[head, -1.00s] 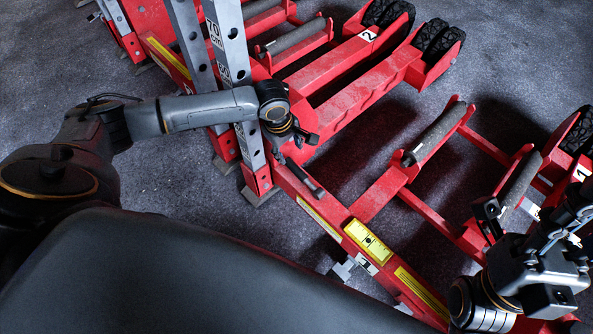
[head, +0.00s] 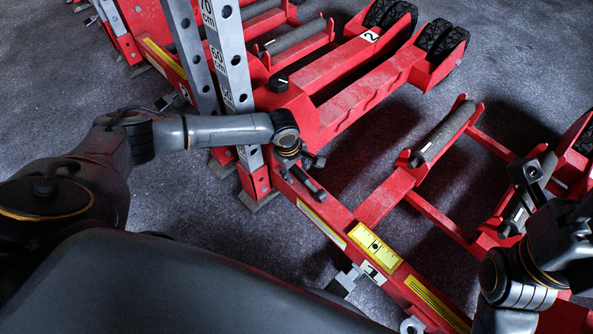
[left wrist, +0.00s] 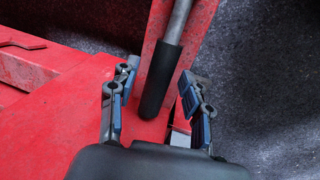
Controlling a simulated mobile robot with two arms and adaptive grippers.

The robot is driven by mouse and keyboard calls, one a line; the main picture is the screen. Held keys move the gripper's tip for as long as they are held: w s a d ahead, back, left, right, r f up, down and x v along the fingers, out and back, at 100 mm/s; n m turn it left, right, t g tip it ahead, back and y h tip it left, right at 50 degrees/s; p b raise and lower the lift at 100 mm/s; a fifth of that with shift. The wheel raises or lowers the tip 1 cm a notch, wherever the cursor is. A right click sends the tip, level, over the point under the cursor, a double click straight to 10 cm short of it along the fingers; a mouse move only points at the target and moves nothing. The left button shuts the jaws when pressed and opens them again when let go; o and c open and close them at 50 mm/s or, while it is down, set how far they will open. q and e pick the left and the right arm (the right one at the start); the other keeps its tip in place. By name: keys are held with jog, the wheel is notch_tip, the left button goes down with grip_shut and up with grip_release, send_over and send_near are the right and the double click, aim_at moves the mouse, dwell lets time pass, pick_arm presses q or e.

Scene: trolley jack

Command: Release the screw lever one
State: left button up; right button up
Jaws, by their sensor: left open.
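The screw lever has a grey rod and a black grip (left wrist: 163,80). In the left wrist view it runs up between the two fingers of my left gripper (left wrist: 155,105). These blue-padded fingers are open, one on each side of the grip's lower end, with gaps showing. In the head view my left gripper (head: 300,160) points down beside the grey uprights, and its fingers are partly hidden by the wrist. A dark bar just below it on the red beam appears to be the lever. My right gripper (head: 525,195) is at the right edge; its jaw state is unclear.
The red jack frame carries a yellow level (head: 374,249) on its front beam. Perforated grey uprights (head: 231,70) stand close to my left arm. Rollers (head: 443,133) and black wheels (head: 440,42) lie beyond. Grey floor (head: 500,60) is open at the back right.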

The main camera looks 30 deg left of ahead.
pick_arm(q)
grip_shut()
jog(key=shift+r+p, duration=0.1)
jog(key=shift+p, duration=0.2)
dwell(0.3)
